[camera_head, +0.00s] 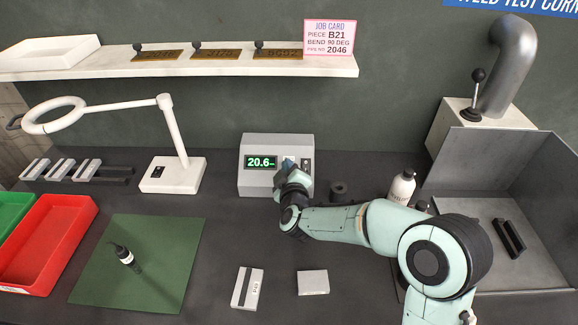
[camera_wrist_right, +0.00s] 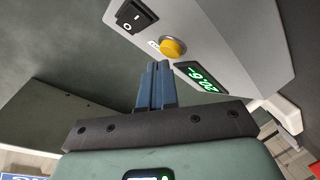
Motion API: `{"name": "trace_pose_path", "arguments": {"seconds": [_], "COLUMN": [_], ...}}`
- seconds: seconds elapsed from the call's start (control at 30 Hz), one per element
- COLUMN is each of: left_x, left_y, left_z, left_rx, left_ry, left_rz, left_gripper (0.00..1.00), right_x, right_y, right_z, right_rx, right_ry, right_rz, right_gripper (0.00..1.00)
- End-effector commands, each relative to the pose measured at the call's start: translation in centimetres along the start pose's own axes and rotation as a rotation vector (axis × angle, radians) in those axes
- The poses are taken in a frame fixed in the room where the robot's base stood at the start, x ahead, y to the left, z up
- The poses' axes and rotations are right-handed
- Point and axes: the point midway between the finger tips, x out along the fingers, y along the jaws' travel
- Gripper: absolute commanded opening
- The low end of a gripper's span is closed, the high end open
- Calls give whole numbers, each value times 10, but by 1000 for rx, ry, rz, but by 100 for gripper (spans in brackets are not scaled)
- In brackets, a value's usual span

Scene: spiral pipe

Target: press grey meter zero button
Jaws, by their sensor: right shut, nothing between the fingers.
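The grey meter (camera_head: 277,147) stands at the back middle of the bench in the head view, its green display (camera_head: 261,162) reading about 20.6. In the right wrist view its sloped face (camera_wrist_right: 225,45) shows a round yellow button (camera_wrist_right: 172,47), a black rocker switch (camera_wrist_right: 135,16) and the green display (camera_wrist_right: 202,78). My right gripper (camera_wrist_right: 155,68) is shut and empty, its blue fingertips just short of the yellow button in the picture; I cannot tell whether they touch. In the head view my right gripper (camera_head: 288,165) is in front of the meter face and hides the button. My left gripper is not in view.
A white magnifier lamp (camera_head: 172,175) stands left of the meter. A black ring (camera_head: 338,190) and a white bottle (camera_head: 402,186) stand to its right. A green mat (camera_head: 165,240), a red tray (camera_head: 50,245) and two small boxes (camera_head: 247,288) (camera_head: 313,282) lie in front.

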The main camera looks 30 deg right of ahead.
Motion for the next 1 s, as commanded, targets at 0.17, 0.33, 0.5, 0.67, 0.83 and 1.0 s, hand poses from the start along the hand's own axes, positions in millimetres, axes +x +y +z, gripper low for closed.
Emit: {"name": "trace_pose_path", "arguments": {"seconds": [0.17,0.33,0.5,0.67,0.83,1.0], "left_x": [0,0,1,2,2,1], "left_y": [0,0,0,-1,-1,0], "left_z": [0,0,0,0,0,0], "left_rx": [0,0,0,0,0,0], "left_ry": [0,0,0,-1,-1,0], "left_rz": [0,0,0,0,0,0], "left_gripper": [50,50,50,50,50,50], "right_x": [0,0,3,6,6,6], "right_y": [0,0,-3,-5,-5,-4], "right_z": [0,0,2,4,5,5], "right_rx": [0,0,-1,0,0,0], "right_ry": [0,0,0,0,-1,-1], "right_rz": [0,0,-1,-1,-1,-1], "right_gripper": [0,0,0,0,0,0]}}
